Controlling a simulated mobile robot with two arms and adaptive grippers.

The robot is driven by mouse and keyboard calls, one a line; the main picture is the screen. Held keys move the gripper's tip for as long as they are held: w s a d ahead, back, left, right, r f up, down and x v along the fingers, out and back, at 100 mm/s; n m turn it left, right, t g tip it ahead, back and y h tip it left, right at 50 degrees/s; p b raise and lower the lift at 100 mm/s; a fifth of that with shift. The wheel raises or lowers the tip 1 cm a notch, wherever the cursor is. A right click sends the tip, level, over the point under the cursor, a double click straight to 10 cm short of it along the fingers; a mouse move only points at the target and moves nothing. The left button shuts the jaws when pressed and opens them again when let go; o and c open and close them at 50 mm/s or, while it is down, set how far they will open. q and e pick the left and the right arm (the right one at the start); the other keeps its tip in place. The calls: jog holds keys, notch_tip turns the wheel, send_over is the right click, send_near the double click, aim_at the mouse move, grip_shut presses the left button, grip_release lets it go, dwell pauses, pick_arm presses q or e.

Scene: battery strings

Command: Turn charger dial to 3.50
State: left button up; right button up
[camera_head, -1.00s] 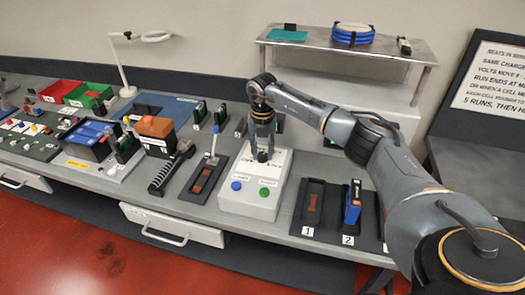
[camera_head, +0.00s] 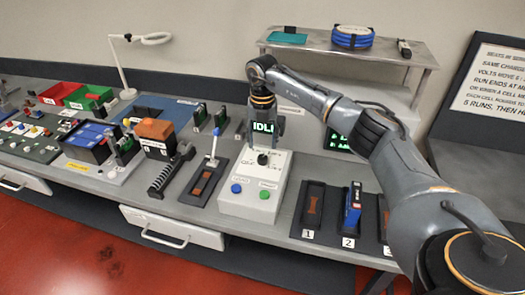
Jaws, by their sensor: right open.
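The white charger (camera_head: 228,205) stands on the bench near the middle. Its black dial (camera_head: 263,158) sits on the sloped top face and is uncovered; the scale marks around it are too small to read. Above the dial, part of a dark display (camera_head: 262,128) shows green letters that read like "IDLE", with the last letter partly cut off. A blue button (camera_head: 236,188) and a green button (camera_head: 265,194) are at the charger's front. My right gripper (camera_head: 265,120) is open and empty, above and behind the dial in the picture, apart from it. My left gripper is not in view.
Numbered slots stand right of the charger; a blue battery (camera_head: 352,210) is in slot 2. A dark tray with a lever (camera_head: 212,155) is to the left. Another green-lit screen (camera_head: 345,143) is partly behind my arm. A shelf (camera_head: 335,53) stands at the back.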

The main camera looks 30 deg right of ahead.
aim_at(262, 157)
notch_tip(262, 157, up, 6)
jog(key=shift+r, duration=0.25)
jog(key=shift+a+f, duration=0.1)
dwell(0.4)
